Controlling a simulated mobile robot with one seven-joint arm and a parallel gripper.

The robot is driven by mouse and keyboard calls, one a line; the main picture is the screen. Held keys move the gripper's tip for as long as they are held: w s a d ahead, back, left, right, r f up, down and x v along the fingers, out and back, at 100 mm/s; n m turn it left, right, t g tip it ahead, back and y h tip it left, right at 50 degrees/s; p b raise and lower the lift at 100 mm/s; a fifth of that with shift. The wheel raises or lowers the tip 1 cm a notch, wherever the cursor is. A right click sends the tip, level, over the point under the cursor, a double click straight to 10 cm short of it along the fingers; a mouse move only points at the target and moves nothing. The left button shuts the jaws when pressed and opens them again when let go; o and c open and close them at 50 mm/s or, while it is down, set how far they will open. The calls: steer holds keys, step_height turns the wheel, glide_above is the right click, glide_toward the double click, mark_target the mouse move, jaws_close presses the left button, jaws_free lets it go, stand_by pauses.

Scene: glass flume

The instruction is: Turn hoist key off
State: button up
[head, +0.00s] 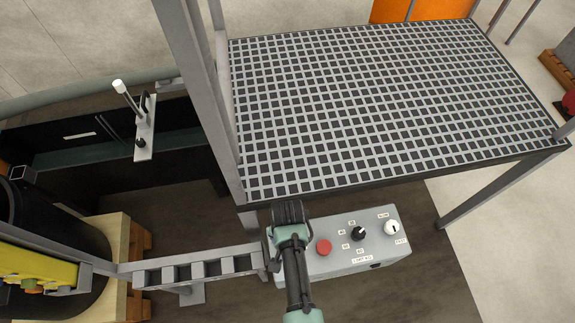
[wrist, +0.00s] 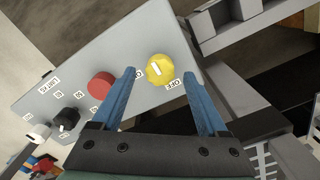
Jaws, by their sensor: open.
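The grey control box (head: 340,264) sits below the grating's front edge in the head view, and its face (wrist: 70,62) fills the upper left of the wrist view. A round yellow knob (wrist: 160,70) with a white mark is on it, beside a label reading OFF; a second label is partly hidden by a finger. It looks like the hoist key; whether its mark points to OFF I cannot tell. My gripper (wrist: 160,76) is open, its blue fingers on either side of the knob, contact unclear. In the head view my gripper (head: 287,212) hides the knob.
A red button (head: 324,247), a black knob (head: 358,233) and a white knob (head: 392,227) are on the same box, right of my gripper. The grating platform (head: 385,100) is behind, with a grey post (head: 200,95) at its left. A slotted rail (head: 200,270) is left of the box.

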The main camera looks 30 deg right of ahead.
step_height(320, 180, up, 11)
steer(key=shift+r+b, duration=0.15)
steer(key=shift+b, duration=0.25)
stand_by(0.5)
